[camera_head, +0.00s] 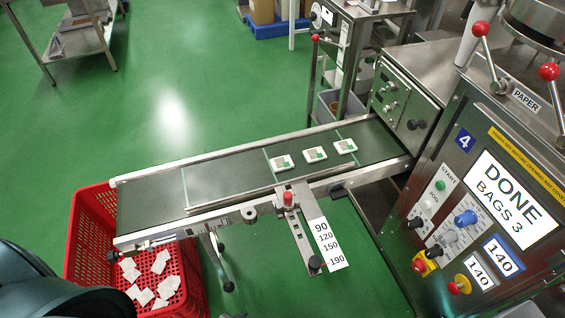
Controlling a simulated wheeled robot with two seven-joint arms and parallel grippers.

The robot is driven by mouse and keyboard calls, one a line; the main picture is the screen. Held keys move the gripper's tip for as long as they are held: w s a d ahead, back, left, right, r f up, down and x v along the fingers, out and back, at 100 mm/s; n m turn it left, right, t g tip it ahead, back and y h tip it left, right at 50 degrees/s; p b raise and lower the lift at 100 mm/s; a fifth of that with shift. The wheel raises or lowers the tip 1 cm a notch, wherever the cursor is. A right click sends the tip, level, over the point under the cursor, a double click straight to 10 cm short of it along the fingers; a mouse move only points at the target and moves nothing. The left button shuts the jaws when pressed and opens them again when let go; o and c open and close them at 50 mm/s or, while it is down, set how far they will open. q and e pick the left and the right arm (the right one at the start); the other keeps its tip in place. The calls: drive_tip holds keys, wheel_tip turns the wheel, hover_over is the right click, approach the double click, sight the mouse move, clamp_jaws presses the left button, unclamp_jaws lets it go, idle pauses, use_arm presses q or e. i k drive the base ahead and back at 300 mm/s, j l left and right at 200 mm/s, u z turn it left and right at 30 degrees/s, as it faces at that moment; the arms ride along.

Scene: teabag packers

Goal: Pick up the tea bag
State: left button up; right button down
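Three flat white tea bags with green labels lie in a row on the dark conveyor belt, apart from one another: a left one (281,162), a middle one (315,154) and a right one (345,146). Several white bags or packets (160,262) lie loose in the red crate at the lower left. Neither gripper shows in the head view. Only a dark rounded part of mine shows at the lower left corner, covering some of the crate's near side.
The conveyor (152,200) runs from the steel machine (411,208) at right to above the red crate (88,216). The machine's screen reads "DONE BAGS 3". A steel arm with a number scale (328,243) juts from the conveyor's near side.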

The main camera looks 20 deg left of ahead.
sight(284, 162)
drive_tip(key=i+l+u, duration=0.2)
drive_tip(key=u, duration=0.2)
drive_tip(key=i+l+u, duration=0.2)
drive_tip(key=u, duration=0.25)
